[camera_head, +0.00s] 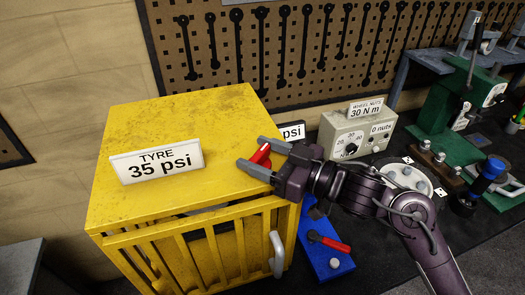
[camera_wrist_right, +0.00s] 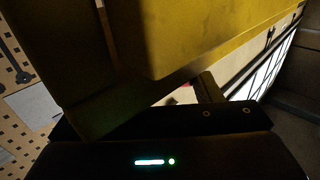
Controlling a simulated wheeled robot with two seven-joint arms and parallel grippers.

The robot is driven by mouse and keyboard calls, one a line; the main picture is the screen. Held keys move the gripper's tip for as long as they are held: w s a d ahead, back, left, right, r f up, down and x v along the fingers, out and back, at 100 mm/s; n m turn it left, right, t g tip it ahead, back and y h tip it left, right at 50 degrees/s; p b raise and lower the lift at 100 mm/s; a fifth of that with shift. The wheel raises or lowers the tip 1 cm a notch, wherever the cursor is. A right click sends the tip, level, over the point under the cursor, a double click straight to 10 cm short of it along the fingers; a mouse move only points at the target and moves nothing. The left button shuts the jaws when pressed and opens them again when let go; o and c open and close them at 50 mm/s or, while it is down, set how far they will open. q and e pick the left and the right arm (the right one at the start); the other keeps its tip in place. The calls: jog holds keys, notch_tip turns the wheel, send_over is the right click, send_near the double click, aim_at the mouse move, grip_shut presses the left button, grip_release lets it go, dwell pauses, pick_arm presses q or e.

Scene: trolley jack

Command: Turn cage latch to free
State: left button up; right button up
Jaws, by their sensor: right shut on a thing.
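The yellow cage (camera_head: 180,125) stands left of centre in the head view, with a barred front (camera_head: 215,255) and a grey handle (camera_head: 278,254) on it. A red latch lever (camera_head: 262,154) is at the right edge of its top. My right gripper (camera_head: 262,160) reaches in from the right and is shut on the red latch, with one finger on each side. In the right wrist view the cage's yellow surface (camera_wrist_right: 210,40) fills the upper part, and a small red bit shows near the dark finger. The latch's base is hidden. My left gripper is not in view.
A "TYRE 35 psi" sign (camera_head: 157,161) stands on the cage. Right of the cage are a blue block (camera_head: 335,264) with a red lever, a "WHEEL NUTS 30 N m" box (camera_head: 350,132) and a green jack (camera_head: 450,110). A tool pegboard (camera_head: 290,45) is behind.

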jog(key=n+g+y, duration=0.1)
jog(key=g, duration=0.1)
jog(key=n+g, duration=0.1)
jog(key=g, duration=0.1)
jog(key=shift+w+f+n+y, duration=0.15)
jog(key=shift+n+y, duration=0.25)
jog(key=n+g+b, duration=0.1)
jog(key=g, duration=0.1)
jog(key=shift+f+n+g, duration=0.1)
jog(key=shift+n+g, duration=0.3)
jog(key=n+g+b, duration=0.3)
jog(key=g+b, duration=0.1)
jog(key=g, duration=0.1)
jog(key=shift+a+f, duration=0.1)
jog(key=shift+f, duration=0.05)
jog(key=shift+n+g+b, duration=1)
jog(key=shift+g+b, duration=0.2)
jog(key=shift+g, duration=0.3)
jog(key=o, duration=0.8)
jog(key=shift+a, duration=0.1)
jog(key=shift+c, duration=0.2)
jog(key=shift+o, duration=1.2)
jog(key=shift+a+r, duration=0.25)
jog(key=shift+d, duration=0.1)
